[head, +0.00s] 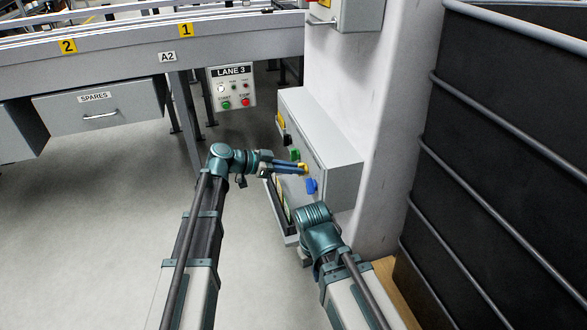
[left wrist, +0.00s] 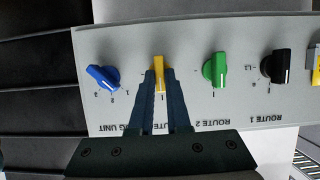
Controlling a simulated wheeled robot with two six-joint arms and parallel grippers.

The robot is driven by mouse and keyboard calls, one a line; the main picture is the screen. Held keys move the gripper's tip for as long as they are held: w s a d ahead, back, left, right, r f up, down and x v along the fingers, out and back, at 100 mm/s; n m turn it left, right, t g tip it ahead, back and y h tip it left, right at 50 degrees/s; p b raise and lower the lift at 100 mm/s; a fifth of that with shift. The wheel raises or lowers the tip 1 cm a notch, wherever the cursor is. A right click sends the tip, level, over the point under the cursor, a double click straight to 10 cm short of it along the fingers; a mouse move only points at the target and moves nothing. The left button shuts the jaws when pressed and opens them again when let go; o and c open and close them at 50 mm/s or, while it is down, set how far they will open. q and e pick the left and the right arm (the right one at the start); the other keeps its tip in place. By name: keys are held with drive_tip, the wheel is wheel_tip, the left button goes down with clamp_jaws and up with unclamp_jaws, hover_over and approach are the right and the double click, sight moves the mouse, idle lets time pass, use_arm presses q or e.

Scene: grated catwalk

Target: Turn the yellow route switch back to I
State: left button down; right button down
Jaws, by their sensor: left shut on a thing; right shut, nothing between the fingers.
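The yellow switch (left wrist: 158,72) sits on the face of a grey panel box, between a blue and a green switch in the left wrist view. Its handle stands near upright in that view, and the marks below it are covered by my fingers. My left gripper (left wrist: 160,95) is shut on the yellow switch from the front. In the head view my left gripper (head: 298,168) reaches the yellow switch (head: 304,168) from the left. My right gripper (head: 312,212) is lower, in front of the box, apart from the switches; its fingertips are hidden behind its wrist.
A blue switch (left wrist: 102,77), a green switch (left wrist: 215,69) and a black switch (left wrist: 275,66) share the panel (left wrist: 190,45). A dark ribbed container (head: 490,150) stands at right. A LANE 3 button box (head: 231,88) hangs behind. Open floor lies left.

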use_arm(q)
drive_tip(key=c, duration=0.9)
unclamp_jaws()
drive_tip(key=shift+p+v, duration=2.65)
drive_tip(key=shift+v, duration=4.3)
drive_tip(key=shift+d, duration=0.1)
